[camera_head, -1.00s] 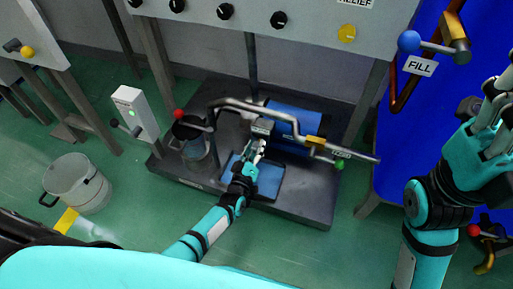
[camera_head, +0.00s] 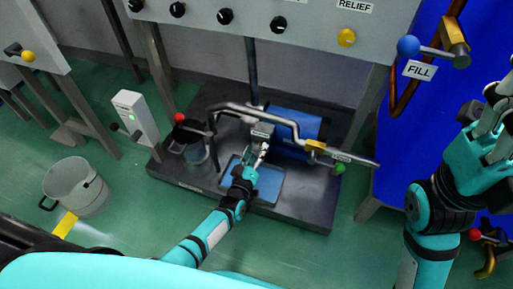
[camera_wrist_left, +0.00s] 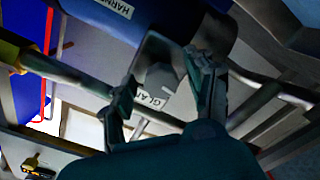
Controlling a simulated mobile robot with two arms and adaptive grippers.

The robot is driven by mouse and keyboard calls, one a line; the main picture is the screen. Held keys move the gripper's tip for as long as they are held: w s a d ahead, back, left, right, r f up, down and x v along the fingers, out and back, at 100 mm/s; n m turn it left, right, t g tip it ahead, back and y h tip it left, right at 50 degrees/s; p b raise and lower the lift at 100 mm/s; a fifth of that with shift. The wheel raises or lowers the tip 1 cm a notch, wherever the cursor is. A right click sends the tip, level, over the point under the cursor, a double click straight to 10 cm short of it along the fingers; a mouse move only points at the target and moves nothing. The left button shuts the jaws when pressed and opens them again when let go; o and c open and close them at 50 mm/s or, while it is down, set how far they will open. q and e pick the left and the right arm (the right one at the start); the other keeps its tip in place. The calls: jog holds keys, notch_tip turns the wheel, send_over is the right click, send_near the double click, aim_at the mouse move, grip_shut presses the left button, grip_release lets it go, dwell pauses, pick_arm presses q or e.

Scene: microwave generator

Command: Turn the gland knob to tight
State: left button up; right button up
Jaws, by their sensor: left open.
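The gland fitting is a grey block (camera_head: 263,131) with a small white label, on the pump skid under the panel. In the left wrist view a grey faceted piece, probably the gland knob (camera_wrist_left: 160,79), sits above a label reading "GLA", the rest hidden by a finger. My left gripper (camera_head: 256,153) is open just in front of the block. In the left wrist view its two fingers (camera_wrist_left: 162,75) stand on either side of the grey piece; I cannot tell whether they touch it. My right gripper (camera_head: 495,103) is raised at the right edge, its fingertips partly cut off.
A bent grey pipe (camera_head: 262,108) runs over the skid to a yellow fitting (camera_head: 316,145) and green knob (camera_head: 340,168). A blue cylinder (camera_head: 296,122) lies behind. A red-knobbed pot (camera_head: 190,148) stands left. A metal bucket (camera_head: 77,187) is on the green floor.

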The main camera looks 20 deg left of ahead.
aim_at(257, 149)
pick_arm(q)
notch_tip(257, 149, up, 9)
jog(key=shift+d+f, duration=0.1)
jog(key=shift+r, duration=0.5)
